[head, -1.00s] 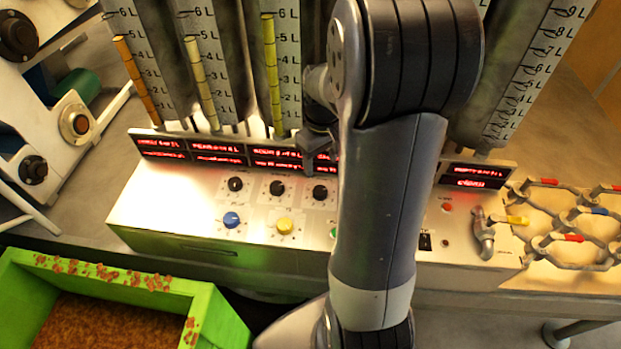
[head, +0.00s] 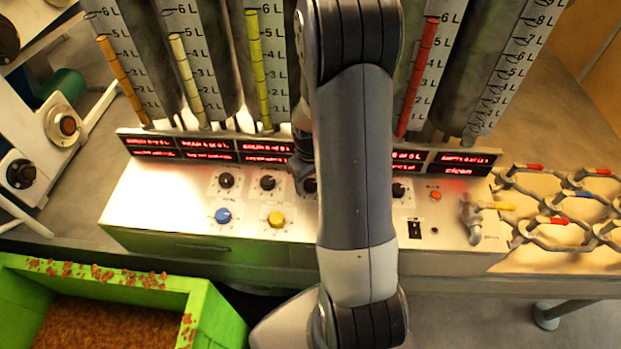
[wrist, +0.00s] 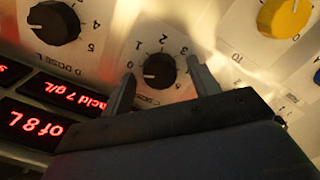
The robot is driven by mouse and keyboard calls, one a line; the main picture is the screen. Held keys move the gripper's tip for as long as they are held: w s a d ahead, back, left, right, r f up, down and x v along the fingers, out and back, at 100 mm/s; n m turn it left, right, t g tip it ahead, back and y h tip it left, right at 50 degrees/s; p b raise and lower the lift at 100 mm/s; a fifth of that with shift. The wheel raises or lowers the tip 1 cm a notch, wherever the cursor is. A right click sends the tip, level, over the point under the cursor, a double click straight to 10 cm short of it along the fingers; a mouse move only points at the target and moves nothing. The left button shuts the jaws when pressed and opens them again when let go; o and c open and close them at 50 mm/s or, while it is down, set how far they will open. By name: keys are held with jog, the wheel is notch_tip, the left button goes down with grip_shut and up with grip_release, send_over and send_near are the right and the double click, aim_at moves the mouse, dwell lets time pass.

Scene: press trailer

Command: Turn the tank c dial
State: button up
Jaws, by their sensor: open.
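The tank C dial (wrist: 159,71) is a small black round knob with a white pointer mark, on a pale panel with printed numbers and a partly readable "C DOSE L" label. In the wrist view it sits between the two fingers of my gripper (wrist: 161,66). The fingers are open, one on each side of the knob, with gaps visible. In the head view the dial (head: 310,186) shows only partly beside my arm, and my gripper (head: 303,168) is mostly hidden there.
The D dial (wrist: 54,22) is beside it in the wrist view. A yellow knob (head: 276,219) and blue knob (head: 223,216) sit lower on the panel. Red displays (head: 208,150) and tall gauge tubes stand behind. A metal tap (head: 471,218) is at right, a green bin (head: 215,318) at lower left.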

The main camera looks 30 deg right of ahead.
jog(key=c, duration=1)
jog(key=m+b, duration=0.2)
jog(key=m, duration=0.1)
jog(key=shift+m, duration=0.4)
jog(key=m+b, duration=0.1)
jog(key=m, duration=0.3)
jog(key=shift+m+b, duration=0.3)
jog(key=shift+m, duration=0.1)
jog(key=o, duration=1)
